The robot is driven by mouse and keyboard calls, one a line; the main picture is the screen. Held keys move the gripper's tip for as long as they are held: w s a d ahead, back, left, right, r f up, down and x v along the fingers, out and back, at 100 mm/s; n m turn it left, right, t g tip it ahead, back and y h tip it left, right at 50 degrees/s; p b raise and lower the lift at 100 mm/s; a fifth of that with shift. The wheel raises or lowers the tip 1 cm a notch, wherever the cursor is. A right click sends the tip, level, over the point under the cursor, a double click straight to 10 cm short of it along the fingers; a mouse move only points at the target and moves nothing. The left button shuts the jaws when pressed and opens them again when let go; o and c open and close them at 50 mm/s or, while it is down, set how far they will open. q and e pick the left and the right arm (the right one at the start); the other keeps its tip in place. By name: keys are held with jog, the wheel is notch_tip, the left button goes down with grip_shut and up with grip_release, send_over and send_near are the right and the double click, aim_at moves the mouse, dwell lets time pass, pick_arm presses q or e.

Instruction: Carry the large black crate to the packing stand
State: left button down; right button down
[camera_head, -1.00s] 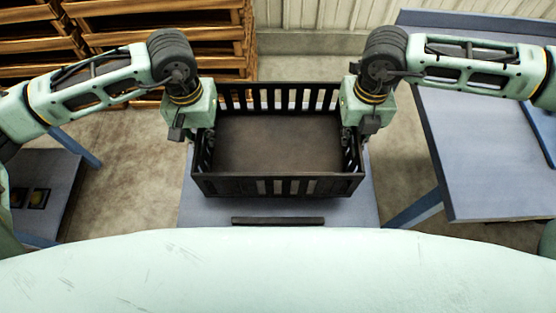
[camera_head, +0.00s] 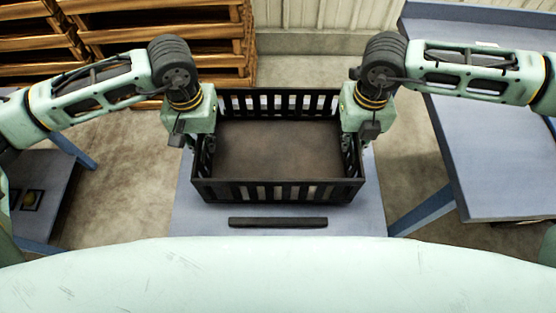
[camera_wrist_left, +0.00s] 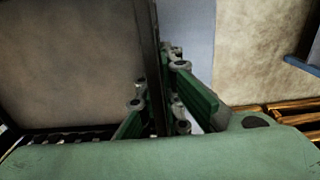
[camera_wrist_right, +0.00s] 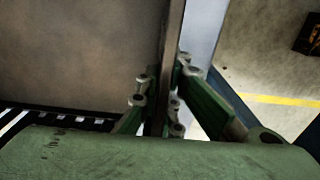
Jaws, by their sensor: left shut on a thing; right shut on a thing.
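The large black crate (camera_head: 278,190) has slatted walls, a brown-grey floor and nothing in it. It looks level, above a blue-grey surface (camera_head: 200,221); I cannot tell if it touches that surface. My left gripper (camera_head: 207,142) is shut on its left wall, and the left wrist view shows the fingers (camera_wrist_left: 158,100) on either side of the wall. My right gripper (camera_head: 350,142) is shut on its right wall, likewise in the right wrist view (camera_wrist_right: 162,100). The fingertips are partly hidden in the head view. I cannot tell which surface is the packing stand.
A dark bar (camera_head: 278,222) lies on the blue-grey surface in front of the crate. A blue-grey table (camera_head: 490,160) stands at the right. Wooden pallets (camera_head: 150,40) are stacked at the back left. A low bench (camera_head: 50,185) stands at the left. Bare floor (camera_head: 120,190) shows between.

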pick_arm(q)
jog(key=shift+f, duration=0.45)
pick_arm(e)
jog(key=shift+f, duration=0.4)
pick_arm(q)
jog(key=c, duration=2.2)
grip_release()
jog(key=shift+r, duration=0.2)
pick_arm(e)
jog(key=c, duration=2.2)
grip_release()
jog(key=shift+r, duration=0.2)
pick_arm(q)
jog(key=shift+o, duration=1.4)
pick_arm(e)
jog(key=shift+o, duration=1.4)
pick_arm(q)
notch_tip(320, 180, up, 12)
jog(key=shift+f, duration=0.1)
pick_arm(e)
jog(key=shift+r, duration=0.1)
notch_tip(320, 180, up, 12)
jog(key=shift+f, duration=0.1)
